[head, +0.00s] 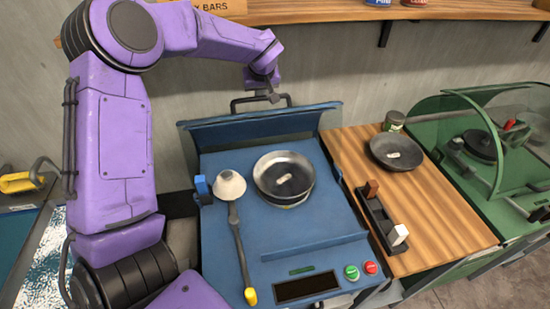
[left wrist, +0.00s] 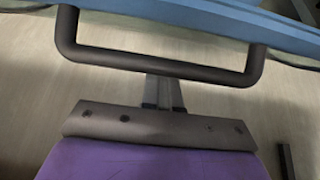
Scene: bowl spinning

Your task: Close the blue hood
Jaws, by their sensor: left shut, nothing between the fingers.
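The blue hood (head: 262,123) stands raised at the back of the blue station (head: 280,250). Its dark handle (head: 248,101) is a bar sticking up behind the hood's top edge. My left gripper (head: 273,97) is shut and empty right at this handle. In the left wrist view the handle (left wrist: 155,64) runs across the picture, with the blue hood edge (left wrist: 200,18) above it. The shut fingers (left wrist: 163,92) of my left gripper reach up to the bar; I cannot tell whether they touch it. My right gripper is not in view.
A wooden counter (head: 440,225) with a dark bowl (head: 396,152) is to the right. A wooden shelf (head: 310,10) is above.

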